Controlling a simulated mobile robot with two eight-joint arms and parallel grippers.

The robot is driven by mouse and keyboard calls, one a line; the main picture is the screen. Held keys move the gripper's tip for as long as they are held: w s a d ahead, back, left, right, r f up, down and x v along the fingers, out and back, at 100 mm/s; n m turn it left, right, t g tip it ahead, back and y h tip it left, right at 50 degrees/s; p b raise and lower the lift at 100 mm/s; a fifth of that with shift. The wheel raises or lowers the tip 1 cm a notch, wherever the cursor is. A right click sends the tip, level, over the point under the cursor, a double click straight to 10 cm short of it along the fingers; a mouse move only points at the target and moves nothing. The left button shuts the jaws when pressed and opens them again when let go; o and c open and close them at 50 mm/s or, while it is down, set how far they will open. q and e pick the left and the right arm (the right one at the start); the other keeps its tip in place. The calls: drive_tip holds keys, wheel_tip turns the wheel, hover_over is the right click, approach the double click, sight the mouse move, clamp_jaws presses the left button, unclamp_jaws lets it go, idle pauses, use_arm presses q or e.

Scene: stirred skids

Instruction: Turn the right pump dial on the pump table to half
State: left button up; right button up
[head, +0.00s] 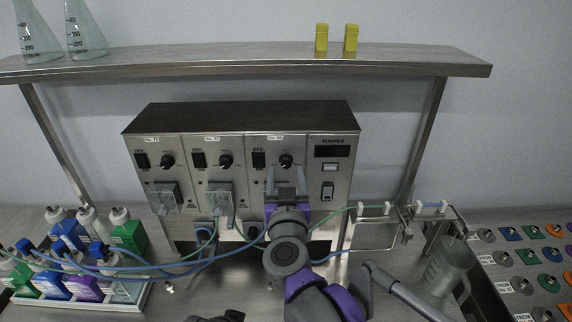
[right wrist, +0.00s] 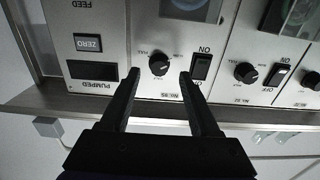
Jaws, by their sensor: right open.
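The pump unit (head: 240,115) is a steel box with three pump columns and a display panel. The right pump dial (head: 286,161) is a small black knob in the third column, beside a black on/off switch (head: 259,160). In the right wrist view, upside down, the same dial (right wrist: 159,64) lies between and just past my fingertips. My right gripper (right wrist: 160,77) is open and empty, with a gap on both sides of the dial. In the head view my right gripper (head: 287,178) is just below the dial. The exact pointer angle is too small to tell. My left gripper is not identifiable.
Tubes cross in front of the pump unit. Capped bottles (head: 124,229) stand in a tray at left. A clear beaker (head: 446,270) and a panel of coloured knobs (head: 530,255) are at right. A shelf (head: 240,57) runs above with flasks and two yellow blocks.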

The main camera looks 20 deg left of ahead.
sight(286, 162)
drive_tip(key=shift+x, duration=1.45)
drive_tip(key=shift+d, duration=0.1)
clamp_jaws()
